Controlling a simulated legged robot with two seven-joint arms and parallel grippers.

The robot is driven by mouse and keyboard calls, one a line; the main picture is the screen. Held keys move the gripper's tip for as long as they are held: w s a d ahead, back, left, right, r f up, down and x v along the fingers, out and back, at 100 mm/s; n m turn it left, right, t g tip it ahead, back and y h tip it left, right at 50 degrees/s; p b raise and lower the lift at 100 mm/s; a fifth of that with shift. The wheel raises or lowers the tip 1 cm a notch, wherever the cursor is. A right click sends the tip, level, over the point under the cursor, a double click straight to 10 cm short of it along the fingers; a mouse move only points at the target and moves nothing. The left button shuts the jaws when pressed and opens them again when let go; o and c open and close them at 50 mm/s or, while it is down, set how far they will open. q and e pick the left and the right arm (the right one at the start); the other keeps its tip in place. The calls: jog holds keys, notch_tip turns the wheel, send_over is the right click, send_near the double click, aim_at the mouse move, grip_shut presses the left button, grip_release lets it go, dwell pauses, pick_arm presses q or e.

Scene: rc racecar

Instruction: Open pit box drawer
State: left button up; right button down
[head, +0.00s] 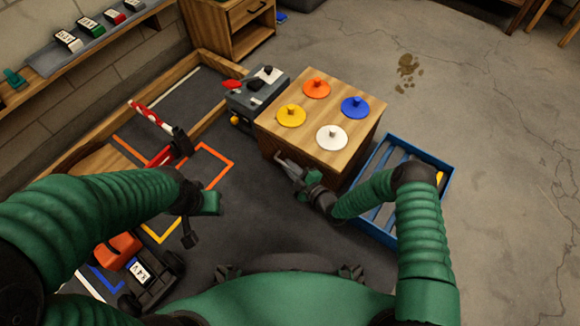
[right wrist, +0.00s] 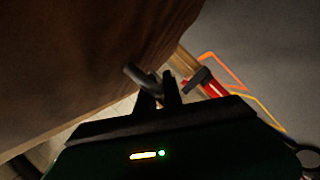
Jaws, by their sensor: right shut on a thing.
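The wooden pit box (head: 335,100) stands right of the picture's middle in the head view, with several coloured discs on its top. My right gripper (head: 290,170) is low at its near side, shut on a grey bar handle (head: 281,159). In the right wrist view the handle (right wrist: 139,76) shows at the fingertips (right wrist: 158,92), beside the dark brown wooden face (right wrist: 80,60) of the box. The drawer's edges are hidden or too dark, so I cannot tell how far it stands out. My left gripper (head: 190,225) hangs over the dark mat, away from the box; its jaw gap is unclear.
A blue-rimmed crate (head: 447,180) stands close to the right of the box. A grey device (head: 257,92) stands at its left. A red-white barrier (head: 150,117) and a toy car (head: 145,275) are on the left. The concrete floor at right is mostly clear.

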jog(key=shift+s+f, duration=0.1)
dwell(0.3)
jog(key=s+a+p, duration=0.4)
jog(key=s+a, duration=0.2)
jog(key=s, duration=0.3)
jog(key=s+a+p, duration=0.5)
jog(key=s+a, duration=0.2)
jog(key=s, duration=0.2)
jog(key=shift+s+a, duration=0.15)
jog(key=shift+s, duration=0.15)
jog(key=shift+f, duration=0.1)
jog(key=c, duration=1.8)
grip_release()
jog(key=shift+o, duration=0.2)
